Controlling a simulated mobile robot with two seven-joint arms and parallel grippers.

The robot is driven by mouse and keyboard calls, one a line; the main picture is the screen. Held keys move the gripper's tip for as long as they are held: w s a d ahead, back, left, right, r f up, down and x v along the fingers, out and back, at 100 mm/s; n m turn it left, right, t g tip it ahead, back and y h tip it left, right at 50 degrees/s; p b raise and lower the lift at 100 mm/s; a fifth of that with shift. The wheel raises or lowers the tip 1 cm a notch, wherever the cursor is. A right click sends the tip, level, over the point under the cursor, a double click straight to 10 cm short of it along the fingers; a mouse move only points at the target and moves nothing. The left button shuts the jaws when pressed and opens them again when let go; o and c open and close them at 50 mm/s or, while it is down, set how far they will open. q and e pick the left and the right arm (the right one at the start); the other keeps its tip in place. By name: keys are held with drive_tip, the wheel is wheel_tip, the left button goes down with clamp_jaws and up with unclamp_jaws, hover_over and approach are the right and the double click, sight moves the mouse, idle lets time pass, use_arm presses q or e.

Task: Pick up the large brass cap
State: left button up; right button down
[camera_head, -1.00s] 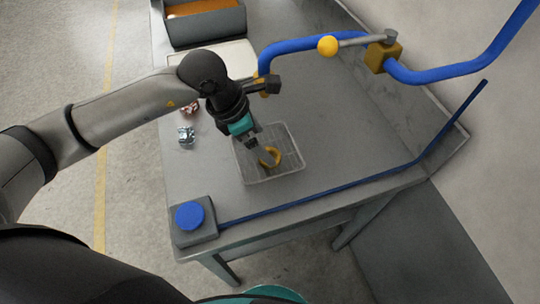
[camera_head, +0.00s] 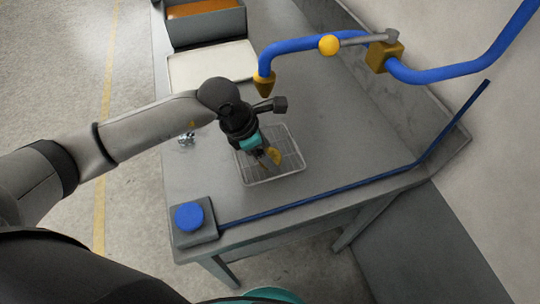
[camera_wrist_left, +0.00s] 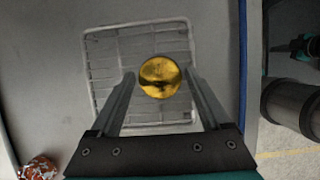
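The large brass cap (camera_head: 274,156) is a round golden piece at the wire rack (camera_head: 270,180) on the grey table. In the left wrist view the cap (camera_wrist_left: 160,77) shows as a shiny disc between the fingertips, with the rack (camera_wrist_left: 96,60) behind it. My left gripper (camera_head: 264,156) points down at the cap and partly covers it in the head view. In the wrist view its fingers (camera_wrist_left: 160,74) are apart, one on each side of the cap, with narrow gaps showing. I cannot tell how deep the cap sits between them.
A blue pipe (camera_head: 310,43) with a brass nozzle (camera_head: 264,86) overhangs the table behind my gripper. A blue button box (camera_head: 189,216) stands at the front left corner. A pale tray (camera_head: 212,62) is behind. Table right of the rack is clear.

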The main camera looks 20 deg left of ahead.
use_arm(q)
drive_tip(key=c, duration=1.2)
drive_tip(key=shift+r, duration=0.15)
